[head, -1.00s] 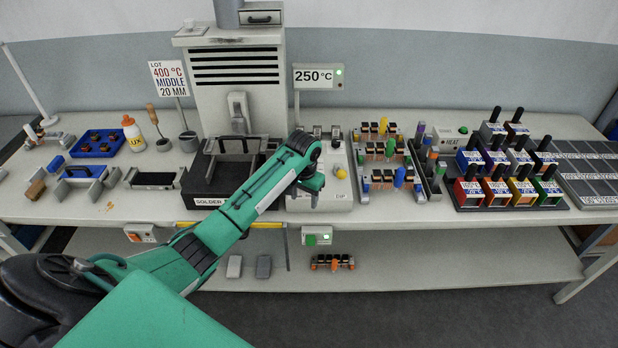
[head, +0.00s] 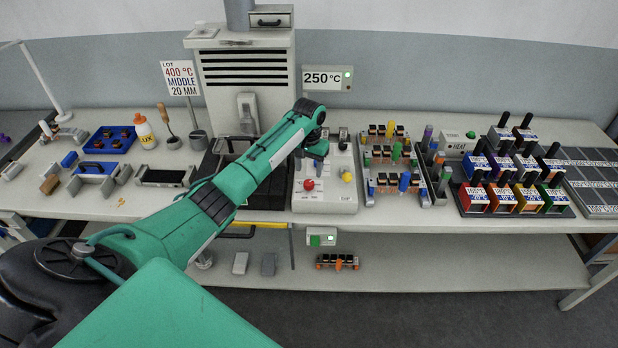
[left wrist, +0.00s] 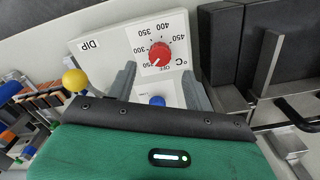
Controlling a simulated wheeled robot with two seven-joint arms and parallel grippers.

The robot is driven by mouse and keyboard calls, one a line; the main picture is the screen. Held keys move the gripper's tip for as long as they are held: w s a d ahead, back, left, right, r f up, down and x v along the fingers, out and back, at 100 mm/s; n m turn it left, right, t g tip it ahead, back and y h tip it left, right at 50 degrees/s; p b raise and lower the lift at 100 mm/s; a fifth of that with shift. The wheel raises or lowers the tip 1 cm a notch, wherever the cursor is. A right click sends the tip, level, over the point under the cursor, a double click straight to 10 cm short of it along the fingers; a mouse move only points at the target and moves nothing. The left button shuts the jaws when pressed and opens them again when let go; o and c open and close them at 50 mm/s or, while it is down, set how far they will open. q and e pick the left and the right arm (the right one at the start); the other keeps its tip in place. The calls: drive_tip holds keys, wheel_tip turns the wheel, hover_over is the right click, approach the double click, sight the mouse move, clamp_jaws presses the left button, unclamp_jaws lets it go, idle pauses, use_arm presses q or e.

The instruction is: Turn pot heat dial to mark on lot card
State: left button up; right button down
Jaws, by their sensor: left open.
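The red heat dial (head: 308,184) sits on the white control panel (head: 335,203) at the front of the bench. In the left wrist view the dial (left wrist: 160,53) has a scale around it with 350, 400 and 450 marks; its white pointer line aims toward the lower left, near the low end. My left gripper (left wrist: 158,72) is open, its two grey fingers apart with the dial just beyond the tips, not gripped. In the head view the gripper (head: 317,153) is above the panel. The lot card (head: 180,79) reads 400 °C, MIDDLE, 20 MM. My right gripper is not in view.
The display (head: 328,78) reads 250 °C. A yellow ball knob (head: 346,176) and a blue knob (left wrist: 157,101) are on the panel near the dial. The connector rack (head: 392,165) stands to its right. The dark solder pot area lies left, partly behind my arm.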

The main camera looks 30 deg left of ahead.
sight(309, 182)
use_arm(q)
wheel_tip(309, 182, down, 6)
drive_tip(key=shift+f+p, duration=0.1)
drive_tip(key=shift+p, duration=0.35)
drive_tip(key=shift+c, duration=0.2)
drive_tip(key=c, duration=0.9)
